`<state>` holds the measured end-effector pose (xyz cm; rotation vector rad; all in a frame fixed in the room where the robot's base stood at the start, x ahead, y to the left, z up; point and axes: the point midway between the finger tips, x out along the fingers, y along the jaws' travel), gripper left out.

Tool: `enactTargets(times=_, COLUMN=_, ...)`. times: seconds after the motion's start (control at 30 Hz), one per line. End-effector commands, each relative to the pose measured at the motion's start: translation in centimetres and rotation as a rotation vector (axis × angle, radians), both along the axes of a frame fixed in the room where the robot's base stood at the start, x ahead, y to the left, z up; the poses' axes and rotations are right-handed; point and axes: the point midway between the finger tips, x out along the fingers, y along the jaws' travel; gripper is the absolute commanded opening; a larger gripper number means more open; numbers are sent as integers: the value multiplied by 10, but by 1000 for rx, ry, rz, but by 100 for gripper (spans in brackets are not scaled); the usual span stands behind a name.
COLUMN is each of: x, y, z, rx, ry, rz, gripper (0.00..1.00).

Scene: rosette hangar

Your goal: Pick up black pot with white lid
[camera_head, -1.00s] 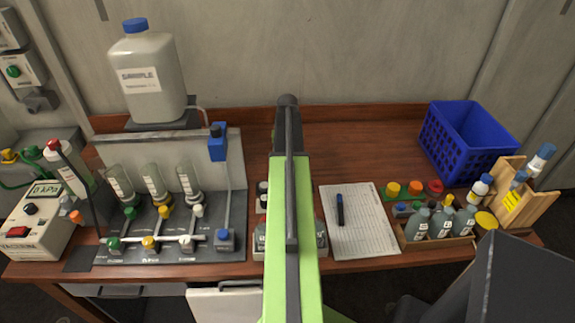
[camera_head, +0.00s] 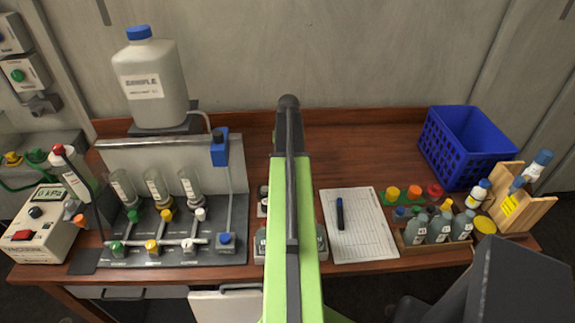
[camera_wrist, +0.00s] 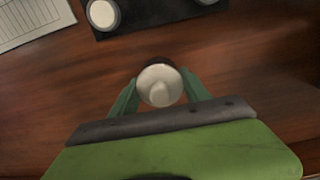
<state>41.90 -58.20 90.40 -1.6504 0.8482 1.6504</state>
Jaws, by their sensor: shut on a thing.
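The black pot with a white lid (camera_wrist: 160,85) shows in the wrist view, seen from above. Its round white lid faces the camera and a little of the dark body shows at its upper edge. My gripper (camera_wrist: 159,92) has its green fingers against the left and right sides of the pot and is shut on it. Brown wooden surface lies around the pot; I cannot tell whether the pot touches it. In the head view my arm hides the gripper and the pot.
In the wrist view a dark tray (camera_wrist: 150,12) holds another white-lidded pot (camera_wrist: 103,14). In the head view a clipboard sheet with a pen (camera_head: 340,214), small bottles (camera_head: 440,226) and a blue basket (camera_head: 465,147) stand right. A valve rig (camera_head: 170,243) stands left. The back middle is clear.

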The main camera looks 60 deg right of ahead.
Motion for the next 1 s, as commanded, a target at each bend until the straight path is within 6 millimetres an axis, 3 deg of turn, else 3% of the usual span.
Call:
enactTargets(times=0.8, x=-1, y=0, z=50, rx=0, ry=0, rz=-1, gripper=25)
enactTargets(times=1.0, x=-1, y=0, z=51, rx=0, ry=0, rz=-1, gripper=25)
